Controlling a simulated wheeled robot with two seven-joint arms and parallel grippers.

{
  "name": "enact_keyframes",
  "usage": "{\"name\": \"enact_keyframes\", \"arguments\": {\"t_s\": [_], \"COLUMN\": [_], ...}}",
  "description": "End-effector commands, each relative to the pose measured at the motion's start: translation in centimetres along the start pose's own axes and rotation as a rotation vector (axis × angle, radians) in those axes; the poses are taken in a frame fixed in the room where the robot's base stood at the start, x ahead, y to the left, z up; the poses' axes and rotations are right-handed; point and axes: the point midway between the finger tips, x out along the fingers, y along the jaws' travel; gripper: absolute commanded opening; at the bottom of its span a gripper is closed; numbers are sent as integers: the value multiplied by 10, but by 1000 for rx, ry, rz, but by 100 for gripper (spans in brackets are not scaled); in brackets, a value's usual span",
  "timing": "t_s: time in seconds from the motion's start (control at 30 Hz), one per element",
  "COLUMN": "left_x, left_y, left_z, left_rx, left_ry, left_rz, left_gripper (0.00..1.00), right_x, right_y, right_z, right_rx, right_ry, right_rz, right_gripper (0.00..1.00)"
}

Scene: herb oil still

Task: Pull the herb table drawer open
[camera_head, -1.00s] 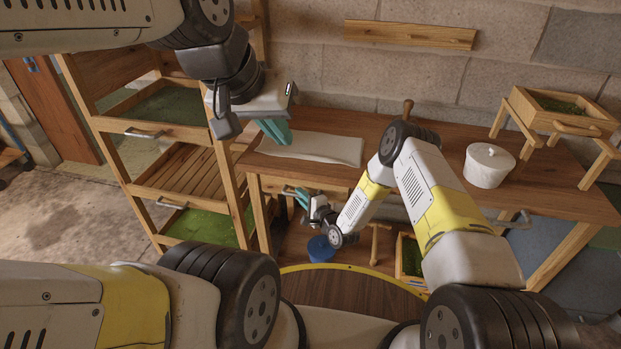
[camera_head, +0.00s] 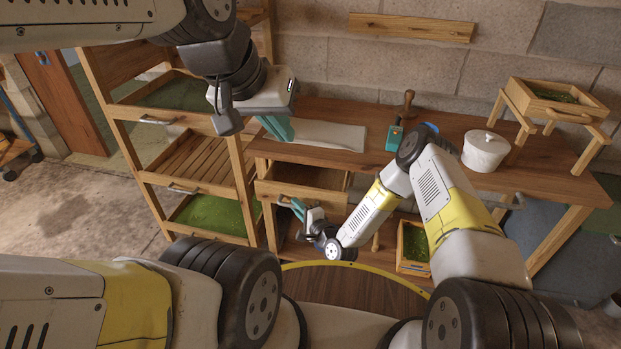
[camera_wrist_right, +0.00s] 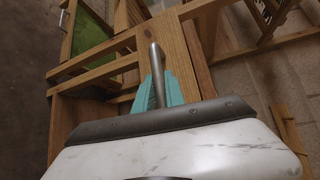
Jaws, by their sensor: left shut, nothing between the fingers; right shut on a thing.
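The herb table (camera_head: 460,178) is a wooden workbench against the block wall. Its drawer (camera_head: 300,194) stands partly open, with its inside showing from above. My right gripper (camera_head: 299,209) is at the drawer front, shut on the metal drawer handle. In the right wrist view its teal fingers (camera_wrist_right: 158,92) clasp the handle (camera_wrist_right: 157,62), which stands out from the wooden front. My left gripper (camera_head: 277,127) is shut and empty above the left end of the tabletop, over a pale cloth.
A wooden rack (camera_head: 190,150) with green trays stands at the left. A white lidded pot (camera_head: 485,152), a teal tool (camera_head: 394,136) and a small wooden stand (camera_head: 552,100) are on the table. A crate with green contents (camera_head: 413,245) sits below.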

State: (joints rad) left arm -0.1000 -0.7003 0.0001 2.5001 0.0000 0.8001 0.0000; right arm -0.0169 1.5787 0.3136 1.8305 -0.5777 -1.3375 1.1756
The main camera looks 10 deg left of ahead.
Motion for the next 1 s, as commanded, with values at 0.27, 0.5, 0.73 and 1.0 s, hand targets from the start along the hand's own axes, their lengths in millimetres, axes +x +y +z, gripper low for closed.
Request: {"name": "enact_keyframes", "arguments": {"t_s": [0.27, 0.5, 0.73, 1.0], "left_x": [0, 0, 0, 0], "left_y": [0, 0, 0, 0], "left_z": [0, 0, 0, 0], "left_rx": [0, 0, 0, 0], "left_ry": [0, 0, 0, 0], "left_rz": [0, 0, 0, 0], "left_gripper": [0, 0, 0, 0], "right_x": [-44, -65, -72, -72], "right_y": [14, 19, 21, 21], "right_z": [43, 64, 71, 72], "right_rx": [4, 2, 0, -1], "right_ry": [1, 1, 1, 1], "right_rz": [1, -1, -1, -1], "right_gripper": [0, 0, 0, 0]}}
